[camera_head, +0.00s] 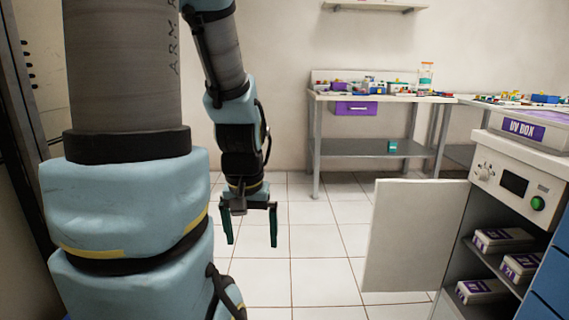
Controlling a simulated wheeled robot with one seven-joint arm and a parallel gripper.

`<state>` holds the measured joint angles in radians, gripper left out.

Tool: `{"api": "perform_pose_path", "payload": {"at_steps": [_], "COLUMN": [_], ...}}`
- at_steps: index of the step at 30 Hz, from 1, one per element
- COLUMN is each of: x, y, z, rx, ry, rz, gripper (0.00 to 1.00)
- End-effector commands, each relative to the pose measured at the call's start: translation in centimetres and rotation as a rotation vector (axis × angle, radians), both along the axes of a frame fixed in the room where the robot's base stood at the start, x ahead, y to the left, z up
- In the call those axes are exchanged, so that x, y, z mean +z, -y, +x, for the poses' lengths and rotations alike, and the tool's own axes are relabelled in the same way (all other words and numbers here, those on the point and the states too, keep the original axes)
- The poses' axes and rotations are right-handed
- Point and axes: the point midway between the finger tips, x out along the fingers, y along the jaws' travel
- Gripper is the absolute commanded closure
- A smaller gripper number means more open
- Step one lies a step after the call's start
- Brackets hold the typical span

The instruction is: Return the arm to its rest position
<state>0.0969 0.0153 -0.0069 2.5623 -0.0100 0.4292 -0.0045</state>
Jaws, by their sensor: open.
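My gripper (250,228) hangs at the end of my arm, pointing down over the white tiled floor in the middle of the picture. Its two dark green fingers are spread apart with nothing between them. My arm (232,90) comes down from the top of the picture, partly behind its own large near links at the left. The gripper touches nothing that I can see.
A UV box (515,180) stands at the right with its door (415,235) open towards the middle; several purple-labelled packs (503,239) lie on its shelves. A cluttered workbench (330,96) stands against the back wall. Floor (318,240) between gripper and door is clear.

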Motion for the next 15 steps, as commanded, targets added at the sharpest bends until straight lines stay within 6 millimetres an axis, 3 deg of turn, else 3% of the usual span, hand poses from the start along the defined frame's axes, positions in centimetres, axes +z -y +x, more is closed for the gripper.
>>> {"api": "perform_pose_path", "payload": {"at_steps": [1, 10, 15], "x": [1.6, 7.3, 12.3], "y": [0.0, 0.1, 0.1], "z": [0.0, 0.2, 0.2], "rx": [-0.002, -0.008, -0.008], "ry": [0.001, 0.003, 0.004], "rz": [0.000, 0.002, 0.002], "gripper": [0.00, 0.00, 0.00]}}
